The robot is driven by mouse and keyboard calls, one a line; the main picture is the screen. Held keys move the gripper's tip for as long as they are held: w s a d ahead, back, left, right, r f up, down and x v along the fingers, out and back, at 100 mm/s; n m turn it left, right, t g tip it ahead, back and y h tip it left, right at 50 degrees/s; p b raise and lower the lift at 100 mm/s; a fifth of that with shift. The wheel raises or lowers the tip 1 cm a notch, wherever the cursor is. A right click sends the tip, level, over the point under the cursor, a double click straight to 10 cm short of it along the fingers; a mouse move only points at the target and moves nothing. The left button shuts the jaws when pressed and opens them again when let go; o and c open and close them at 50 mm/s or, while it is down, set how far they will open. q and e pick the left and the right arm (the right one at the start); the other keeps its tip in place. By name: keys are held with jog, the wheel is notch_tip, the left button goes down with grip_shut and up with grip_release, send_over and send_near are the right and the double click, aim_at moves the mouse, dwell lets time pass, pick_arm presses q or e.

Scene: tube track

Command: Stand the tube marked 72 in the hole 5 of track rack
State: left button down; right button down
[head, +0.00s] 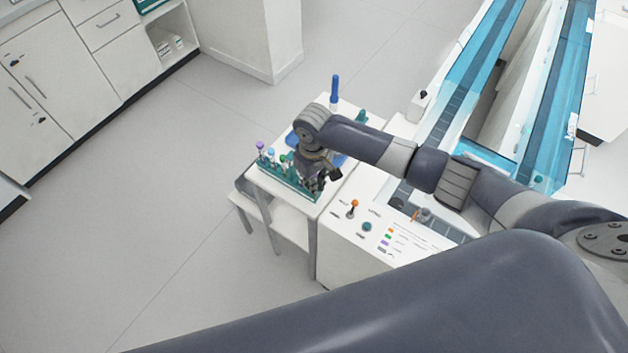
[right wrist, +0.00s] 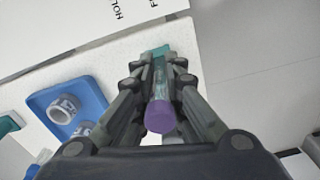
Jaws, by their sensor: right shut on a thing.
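My right gripper (right wrist: 160,85) is shut on a clear tube with a purple cap (right wrist: 160,117). The cap faces the wrist camera, and no number can be read on the tube. A teal piece (right wrist: 157,52), perhaps part of the rack, shows beyond the tube's far end. In the head view my right gripper (head: 314,172) is low over the right part of the teal rack (head: 287,183) and hides some of it. Several capped tubes stand in the rack's left part, one with a purple cap (head: 260,146). Hole numbers are too small to read. My left gripper is out of view.
A blue tray (right wrist: 40,101) beside the gripper holds a grey ring-shaped item (right wrist: 64,108). A tall blue object (head: 335,90) stands at the table's back. A white console (head: 345,255) with an orange-topped knob (head: 354,204) and the blue-edged track (head: 480,60) lie to the right.

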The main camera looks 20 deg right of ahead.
jog(key=c, duration=1.6)
grip_release()
jog(key=shift+r, duration=0.1)
notch_tip(320, 180, up, 12)
jog(key=shift+f, duration=0.1)
